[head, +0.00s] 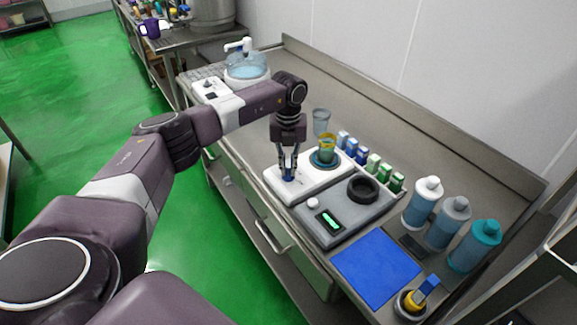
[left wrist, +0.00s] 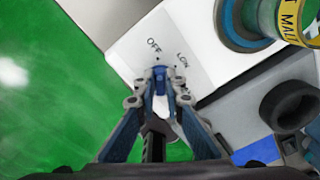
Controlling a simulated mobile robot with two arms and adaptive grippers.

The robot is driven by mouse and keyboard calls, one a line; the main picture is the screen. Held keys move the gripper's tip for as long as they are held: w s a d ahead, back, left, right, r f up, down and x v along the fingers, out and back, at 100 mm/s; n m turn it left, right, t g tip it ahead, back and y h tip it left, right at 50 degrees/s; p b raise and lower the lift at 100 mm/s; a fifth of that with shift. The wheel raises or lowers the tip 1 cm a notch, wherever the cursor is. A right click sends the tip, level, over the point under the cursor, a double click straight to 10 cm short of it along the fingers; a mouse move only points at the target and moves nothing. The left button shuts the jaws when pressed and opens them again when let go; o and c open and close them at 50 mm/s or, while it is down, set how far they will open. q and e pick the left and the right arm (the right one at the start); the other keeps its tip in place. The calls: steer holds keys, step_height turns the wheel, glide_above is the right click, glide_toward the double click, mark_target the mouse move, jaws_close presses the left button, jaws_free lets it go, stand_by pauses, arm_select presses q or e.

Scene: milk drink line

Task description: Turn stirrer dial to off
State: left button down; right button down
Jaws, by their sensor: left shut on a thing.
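The white stirrer (head: 280,187) stands on the steel counter, with a cup (head: 327,150) with a yellow band on its round blue-green plate (head: 322,161). My left gripper (head: 288,176) points down over the stirrer's near left end. In the left wrist view its fingers (left wrist: 160,85) are shut on the small blue dial (left wrist: 160,75). The printed OFF mark (left wrist: 154,45) lies just above the dial and a LOW mark (left wrist: 182,60) to its right. The dial appears to point near OFF, but the fingers hide part of it. My right gripper is not in view.
A grey scale (head: 335,221) with a lit display and a black ring (head: 363,190) sit beside the stirrer. Small boxes (head: 372,163) stand behind. Bottles (head: 421,203) and a blue mat (head: 376,264) lie to the right. A clear glass (head: 321,122) stands behind the cup.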

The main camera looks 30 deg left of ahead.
mark_target(288, 169)
arm_select(q)
steer(key=shift+w+a+r+n, duration=0.1)
steer(key=shift+w+r+n, duration=0.1)
steer(key=shift+n, duration=0.4)
steer(key=c, duration=2)
jaws_free()
steer(key=shift+s, duration=0.1)
steer(key=shift+f, duration=0.1)
step_height(288, 169, up, 12)
steer(key=shift+s+f, duration=0.1)
